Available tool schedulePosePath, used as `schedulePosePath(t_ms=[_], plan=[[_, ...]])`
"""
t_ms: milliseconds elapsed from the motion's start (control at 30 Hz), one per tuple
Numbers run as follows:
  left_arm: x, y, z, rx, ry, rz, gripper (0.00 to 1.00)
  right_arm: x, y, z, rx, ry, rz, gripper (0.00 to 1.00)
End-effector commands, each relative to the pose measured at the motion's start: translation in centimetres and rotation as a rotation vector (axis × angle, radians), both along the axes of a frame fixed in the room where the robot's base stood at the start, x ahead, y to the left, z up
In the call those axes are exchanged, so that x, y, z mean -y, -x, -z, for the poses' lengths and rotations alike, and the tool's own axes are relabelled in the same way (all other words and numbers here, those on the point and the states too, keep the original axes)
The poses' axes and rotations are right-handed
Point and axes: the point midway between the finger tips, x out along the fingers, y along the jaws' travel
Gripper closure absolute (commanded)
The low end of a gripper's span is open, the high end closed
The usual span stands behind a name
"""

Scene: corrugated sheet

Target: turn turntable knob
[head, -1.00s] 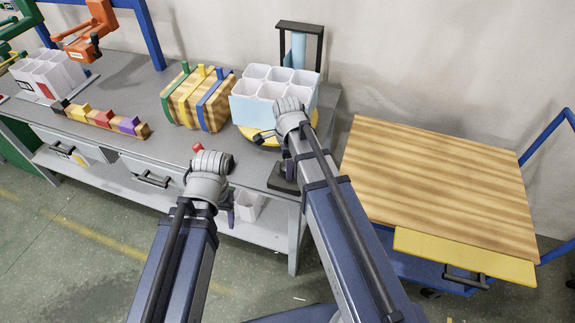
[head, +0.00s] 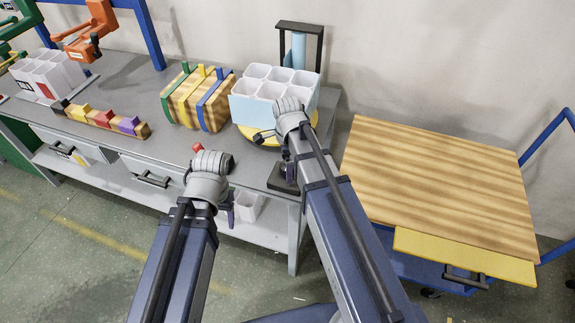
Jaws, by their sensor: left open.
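The turntable (head: 246,132) is a yellow disc on the grey bench near its right end. It bears a light blue and white box (head: 243,108) with several open compartments. A small dark part (head: 263,136) shows at the disc's front edge, beside my right wrist; I cannot tell if it is the knob or a fingertip. My right arm crosses in front of the disc, and its wrist hides most of its gripper. My left gripper (head: 230,206) is open at the bench's front edge, mostly hidden behind its own wrist, apart from the turntable.
A red knob-like piece (head: 197,147) sits near my left wrist. A striped wooden block (head: 198,100) stands left of the box. A dark plate (head: 282,180) is at the bench's front right corner. A wooden-topped cart (head: 440,180) stands at right.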

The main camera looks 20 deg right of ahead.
Motion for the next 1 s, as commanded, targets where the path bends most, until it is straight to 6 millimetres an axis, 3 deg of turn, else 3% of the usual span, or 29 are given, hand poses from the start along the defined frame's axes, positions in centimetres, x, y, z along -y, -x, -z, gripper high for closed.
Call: schedulePosePath(t_ms=[267,800,1000], plan=[[0.0,0.0,-0.9,0.000,0.000,0.000,0.34,0.0,0.0,-0.9,0.000,0.000,0.000,0.06],[0.0,0.0,-7.3,0.000,0.000,0.000,0.34,0.0,0.0,-7.2,0.000,0.000,0.000,0.06],[0.0,0.0,-7.9,0.000,0.000,0.000,0.34,0.0,0.0,-7.9,0.000,0.000,0.000,0.06]])
